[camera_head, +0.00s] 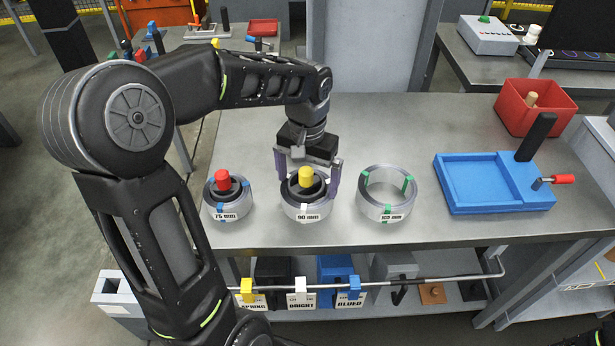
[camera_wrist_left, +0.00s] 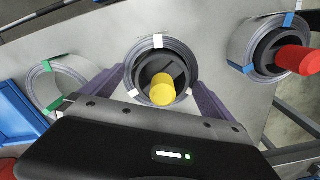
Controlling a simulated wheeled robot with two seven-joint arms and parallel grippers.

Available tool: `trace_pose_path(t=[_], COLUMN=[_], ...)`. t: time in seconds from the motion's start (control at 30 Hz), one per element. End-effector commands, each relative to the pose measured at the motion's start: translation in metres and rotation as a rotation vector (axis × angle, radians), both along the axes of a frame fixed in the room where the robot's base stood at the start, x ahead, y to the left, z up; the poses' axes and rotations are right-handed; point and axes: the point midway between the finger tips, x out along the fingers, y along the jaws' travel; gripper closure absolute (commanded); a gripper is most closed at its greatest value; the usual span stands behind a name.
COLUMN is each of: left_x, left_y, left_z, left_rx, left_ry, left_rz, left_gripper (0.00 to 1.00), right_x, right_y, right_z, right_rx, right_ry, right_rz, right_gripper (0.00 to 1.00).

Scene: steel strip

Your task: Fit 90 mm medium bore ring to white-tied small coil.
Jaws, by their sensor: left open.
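The white-tied coil (camera_head: 307,211), labelled 90 mm, stands on the steel bench between two other coils. A dark ring with a yellow knob (camera_head: 306,176) sits in its bore; the ring (camera_wrist_left: 149,78) and knob also show in the left wrist view. My left gripper (camera_head: 309,177) points down over this coil. It is open, with one purple finger on each side of the yellow knob and nothing clamped between them. In the left wrist view the fingers lie beside the coil (camera_wrist_left: 187,57); I cannot tell whether they touch it. My right gripper is not in view.
A blue-tied 75 mm coil (camera_head: 240,206) with a red-knobbed ring stands left. A green-tied coil (camera_head: 372,209) with an empty bore stands right. Farther right are a blue tray (camera_head: 470,184) and a red bin (camera_head: 562,118). A tagged rail (camera_head: 420,280) runs below the bench front.

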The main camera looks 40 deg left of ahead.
Motion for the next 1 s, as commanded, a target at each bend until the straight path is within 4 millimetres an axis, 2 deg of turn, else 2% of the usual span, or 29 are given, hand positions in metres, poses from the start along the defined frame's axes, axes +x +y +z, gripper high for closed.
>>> trace_pose_path(t=[0.07,0.4,0.53,0.67,1.0], left_x=[0.000,0.001,0.000,0.000,0.000], left_y=[0.000,0.000,0.000,0.000,0.000], left_z=[0.000,0.056,0.072,0.078,0.078], left_rx=[0.000,0.001,0.001,-0.001,0.000], left_ry=[0.000,-0.005,-0.003,0.000,0.000], left_rz=[0.000,0.000,0.000,0.000,0.000], left_gripper=[0.01,0.01,0.01,0.01,0.01], right_x=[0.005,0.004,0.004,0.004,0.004], right_y=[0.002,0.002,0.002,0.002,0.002], right_z=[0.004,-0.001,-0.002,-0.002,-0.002], right_rx=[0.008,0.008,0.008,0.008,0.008], right_ry=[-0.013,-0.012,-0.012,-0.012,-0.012], right_rz=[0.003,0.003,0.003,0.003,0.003], right_gripper=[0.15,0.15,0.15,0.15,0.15])
